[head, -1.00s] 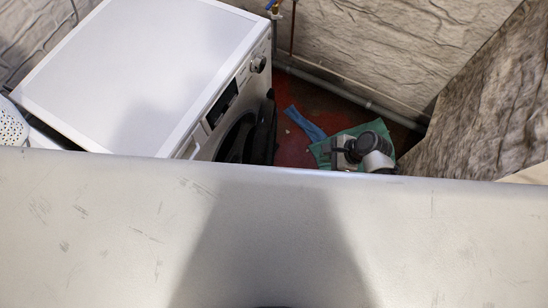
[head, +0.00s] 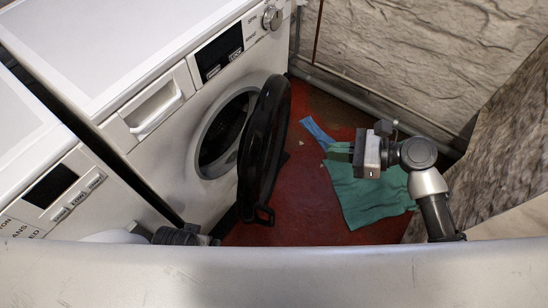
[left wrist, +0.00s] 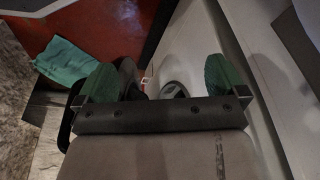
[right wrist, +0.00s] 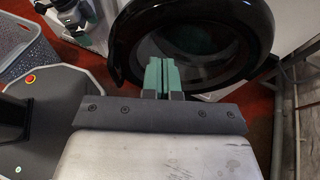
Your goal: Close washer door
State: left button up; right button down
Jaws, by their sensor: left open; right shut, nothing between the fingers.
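The white washer (head: 160,82) stands at the left of the head view. Its round black door (head: 262,145) is swung open, standing out from the dark drum opening (head: 222,135). My right gripper (head: 340,151) is shut and empty, to the right of the door with a gap between. In the right wrist view its green fingers (right wrist: 162,75) point towards the door (right wrist: 128,45). My left gripper (head: 212,240) is low by the washer's front, mostly hidden by the pale edge in front. In the left wrist view its fingers (left wrist: 163,80) are spread, with the dark door partly visible beyond.
A second white appliance (head: 60,190) stands left of the washer. A green cloth (head: 365,200) and a blue strip (head: 318,132) lie on the red floor (head: 300,215). Pipes and a rough wall bound the back and right. A grey basket (right wrist: 25,50) shows in the right wrist view.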

aim_at(266, 145)
jog(key=b+x, duration=0.1)
jog(key=x, duration=0.7)
jog(key=b+x, duration=0.1)
jog(key=x, duration=0.4)
jog(key=shift+r+b, duration=0.35)
pick_arm(q)
jog(key=w+v, duration=0.1)
jog(key=v, duration=0.9)
jog(key=shift+w+r+t, duration=0.2)
jog(key=shift+r+t, duration=0.1)
jog(key=shift+r, duration=0.25)
pick_arm(e)
jog(key=shift+w+a, duration=0.15)
jog(key=shift+a, duration=0.4)
pick_arm(q)
jog(key=shift+a, duration=0.1)
